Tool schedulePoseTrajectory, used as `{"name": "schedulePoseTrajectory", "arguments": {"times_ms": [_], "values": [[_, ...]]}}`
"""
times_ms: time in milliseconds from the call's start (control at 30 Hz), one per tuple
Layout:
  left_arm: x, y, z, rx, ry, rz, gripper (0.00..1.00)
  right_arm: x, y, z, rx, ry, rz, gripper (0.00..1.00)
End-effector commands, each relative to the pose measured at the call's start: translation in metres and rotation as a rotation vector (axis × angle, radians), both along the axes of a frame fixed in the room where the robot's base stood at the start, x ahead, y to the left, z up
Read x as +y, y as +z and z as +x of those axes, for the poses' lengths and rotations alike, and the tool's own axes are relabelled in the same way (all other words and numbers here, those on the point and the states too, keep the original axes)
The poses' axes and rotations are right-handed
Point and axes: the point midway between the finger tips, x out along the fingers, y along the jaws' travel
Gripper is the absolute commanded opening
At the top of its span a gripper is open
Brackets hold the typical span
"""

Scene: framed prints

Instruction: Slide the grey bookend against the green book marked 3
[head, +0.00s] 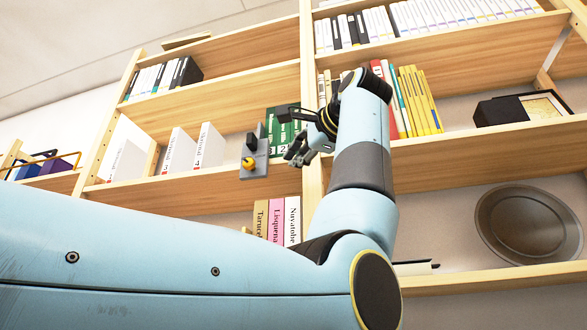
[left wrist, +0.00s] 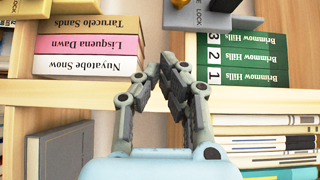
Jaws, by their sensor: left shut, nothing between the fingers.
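In the left wrist view the bookend (left wrist: 212,17) is cut off by the top edge. The green books there show inverted spines marked 3, 2 and 1. The green book marked 3 (left wrist: 248,42) is the one closest to the bookend; whether they touch I cannot tell. My left gripper (head: 297,156) is shut and empty, in front of the shelf near the green books. It also shows in the left wrist view (left wrist: 167,72).
A wooden upright (head: 311,100) stands just right of the green books, with red and yellow books (head: 408,100) beyond it. White books (head: 195,148) stand left of the bookend. Pink, tan and white books (head: 277,220) stand on the shelf below. A dark plate (head: 528,222) is at lower right.

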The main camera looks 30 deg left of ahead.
Motion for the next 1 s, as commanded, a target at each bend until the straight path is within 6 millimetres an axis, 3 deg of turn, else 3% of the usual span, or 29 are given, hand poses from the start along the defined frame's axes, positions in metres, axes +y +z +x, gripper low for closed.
{"name": "schedulePoseTrajectory", "arguments": {"times_ms": [167,400,1000], "values": [[0.031,0.004,0.017,0.000,0.005,0.001,0.00,0.009,0.013,0.000,0.000,-0.003,0.010,0.50],[0.062,0.003,0.036,0.001,0.005,0.003,0.00,0.006,0.025,0.003,-0.004,-0.002,0.007,0.50],[0.079,0.001,0.042,-0.001,0.004,0.002,0.00,-0.001,0.030,0.004,-0.007,0.000,-0.001,0.50]]}}
